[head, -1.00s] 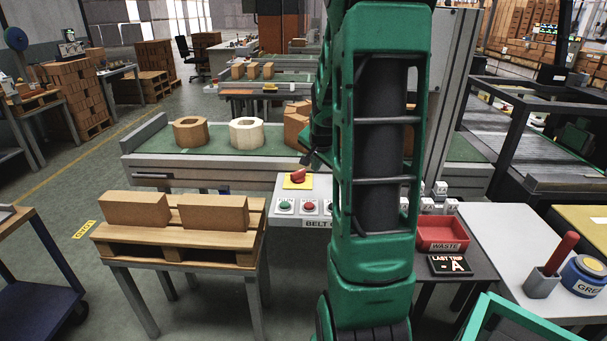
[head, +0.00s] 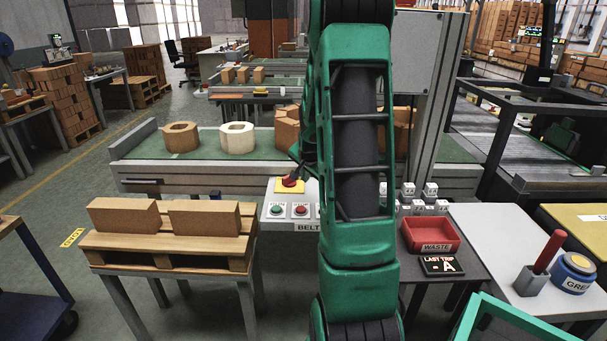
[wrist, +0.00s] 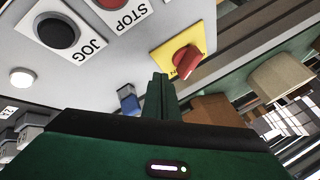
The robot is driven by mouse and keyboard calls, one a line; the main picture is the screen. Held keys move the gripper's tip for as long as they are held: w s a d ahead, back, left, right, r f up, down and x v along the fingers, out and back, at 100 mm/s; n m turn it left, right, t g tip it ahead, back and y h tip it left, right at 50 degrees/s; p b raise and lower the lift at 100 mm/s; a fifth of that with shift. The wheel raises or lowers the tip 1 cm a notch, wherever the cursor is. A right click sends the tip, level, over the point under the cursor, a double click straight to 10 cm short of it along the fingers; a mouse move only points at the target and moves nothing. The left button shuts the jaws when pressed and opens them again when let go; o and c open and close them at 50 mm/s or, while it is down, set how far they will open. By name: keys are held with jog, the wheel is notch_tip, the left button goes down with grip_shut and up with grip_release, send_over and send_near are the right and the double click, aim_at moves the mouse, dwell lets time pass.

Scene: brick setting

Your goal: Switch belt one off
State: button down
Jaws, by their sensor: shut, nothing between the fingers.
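The belt control panel (head: 276,218) stands behind the pallet table, with a "BELT" label (head: 307,226) partly hidden by my arm. On it are a green button (head: 275,209), a red button (head: 300,210) and a red rotary knob (head: 290,182) on a yellow plate. In the wrist view the knob (wrist: 186,61) sits just right of and beyond my fingertips. My gripper (wrist: 161,80) is shut and empty, apart from the knob in that picture; contact cannot be told. The red STOP button (wrist: 110,3) and black JOG button (wrist: 57,32) lie to the left.
The conveyor (head: 205,170) behind the panel carries brown and white ring-shaped blocks. A pallet (head: 165,248) with two bricks stands at left. A red waste bin (head: 431,234) and a "LAST TRIP A" display (head: 443,265) are right of my arm. A small blue part (wrist: 128,100) is near my fingers.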

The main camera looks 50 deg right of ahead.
aim_at(290, 180)
jog(key=x, duration=0.3)
jog(key=shift+s, duration=0.1)
jog(key=shift+w+d+f, duration=0.1)
jog(key=shift+w, duration=1.1)
jog(key=shift+w+d, duration=0.1)
jog(key=shift+w, duration=0.8)
jog(key=shift+s+d, duration=0.1)
jog(key=shift+d, duration=0.1)
